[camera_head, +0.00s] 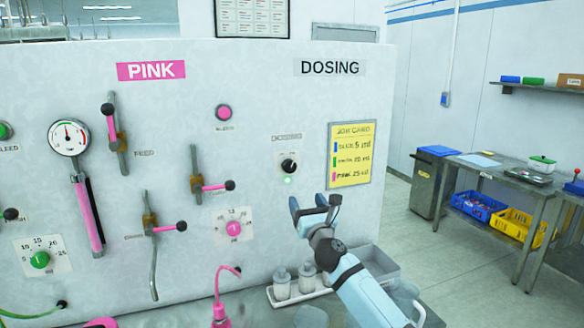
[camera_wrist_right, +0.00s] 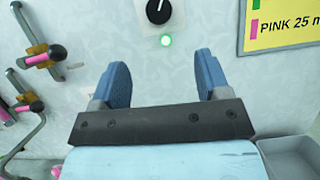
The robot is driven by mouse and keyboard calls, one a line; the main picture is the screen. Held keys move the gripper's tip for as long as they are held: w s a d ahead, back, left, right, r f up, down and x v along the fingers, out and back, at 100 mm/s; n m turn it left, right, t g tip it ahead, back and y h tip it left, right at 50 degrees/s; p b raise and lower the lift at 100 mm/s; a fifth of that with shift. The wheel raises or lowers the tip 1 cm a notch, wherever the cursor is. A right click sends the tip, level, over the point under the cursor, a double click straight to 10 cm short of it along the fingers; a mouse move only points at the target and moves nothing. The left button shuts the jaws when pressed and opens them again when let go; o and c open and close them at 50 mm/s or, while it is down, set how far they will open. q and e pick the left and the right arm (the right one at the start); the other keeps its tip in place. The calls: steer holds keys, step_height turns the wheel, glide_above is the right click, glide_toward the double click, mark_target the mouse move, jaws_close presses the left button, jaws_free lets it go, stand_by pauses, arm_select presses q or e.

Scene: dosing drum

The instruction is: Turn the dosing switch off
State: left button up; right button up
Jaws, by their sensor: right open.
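The dosing switch (camera_head: 288,166) is a black round knob with a white mark on a pale plate, under the small DOSING label on the wall panel. A green lamp (camera_head: 287,181) just below it is lit. In the right wrist view the knob (camera_wrist_right: 158,11) shows at the top edge, partly cut off, with the lit green lamp (camera_wrist_right: 166,41) under it. My right gripper (camera_head: 315,205) is open and empty, below and to the right of the switch in the head view. In the wrist view its blue fingers (camera_wrist_right: 165,82) stand apart, below the knob, not touching it. My left gripper is not in view.
A yellow job card (camera_head: 350,154) hangs right of the switch. Pink-handled valves (camera_head: 212,187) and a pink dial (camera_head: 233,228) are on the panel to the left. White bottles (camera_head: 282,284) stand in a tray below, beside a grey bin (camera_head: 375,266).

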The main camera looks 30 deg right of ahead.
mark_target(291, 168)
steer(key=x, duration=1.4)
steer(key=shift+s+a+r, duration=0.15)
steer(key=shift+r, duration=0.05)
steer(key=c, duration=0.9)
